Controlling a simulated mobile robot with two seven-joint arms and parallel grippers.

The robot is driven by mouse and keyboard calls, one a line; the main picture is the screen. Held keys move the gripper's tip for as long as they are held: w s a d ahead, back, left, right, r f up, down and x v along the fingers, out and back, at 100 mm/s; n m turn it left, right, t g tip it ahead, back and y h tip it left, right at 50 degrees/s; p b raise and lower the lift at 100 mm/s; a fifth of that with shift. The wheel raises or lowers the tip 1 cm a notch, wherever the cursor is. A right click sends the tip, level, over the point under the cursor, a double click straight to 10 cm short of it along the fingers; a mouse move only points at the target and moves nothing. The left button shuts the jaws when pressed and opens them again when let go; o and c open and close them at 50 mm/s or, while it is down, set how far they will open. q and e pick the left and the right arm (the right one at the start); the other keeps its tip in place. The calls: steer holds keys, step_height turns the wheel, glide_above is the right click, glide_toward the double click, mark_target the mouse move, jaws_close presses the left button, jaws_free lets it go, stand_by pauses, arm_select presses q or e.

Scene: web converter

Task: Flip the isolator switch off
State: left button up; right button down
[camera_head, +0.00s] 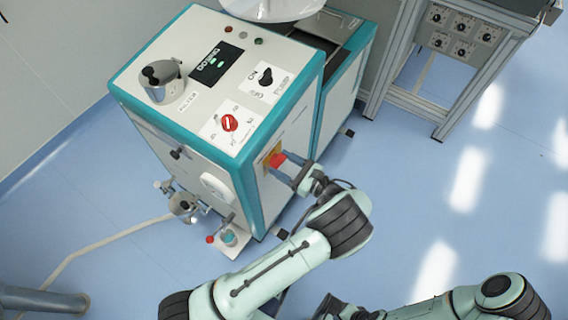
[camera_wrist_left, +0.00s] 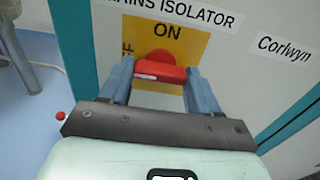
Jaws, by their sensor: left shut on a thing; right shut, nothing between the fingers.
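The isolator switch has a red handle (camera_wrist_left: 160,70) on a yellow plate (camera_wrist_left: 186,44) under a "MAINS ISOLATOR" label. "ON" is printed above the handle, and part of a sideways "OFF" shows at its left. In the head view the red handle (camera_head: 278,159) is on the machine's right-hand side panel. My left gripper (camera_wrist_left: 158,80) is shut on the handle, one finger on each side; it also shows in the head view (camera_head: 284,168). The handle's bar lies roughly crosswise in the wrist view. My right gripper (camera_head: 335,308) is low in the head view, away from the machine, shut and empty.
The white and teal machine (camera_head: 190,110) carries a red rotary knob (camera_head: 229,123), a black knob (camera_head: 265,77) and a metal cup-like part (camera_head: 163,85) on top. A grey frame with a knob panel (camera_head: 452,36) stands at the upper right. The blue floor (camera_head: 420,200) at right is clear.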

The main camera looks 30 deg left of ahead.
arm_select(q)
steer(key=o, duration=1.1)
steer(key=shift+c, duration=0.2)
steer(key=s+d, duration=0.1)
steer(key=d, duration=1.2)
steer(key=shift+d, duration=0.25)
steer(key=shift+a, duration=0.1)
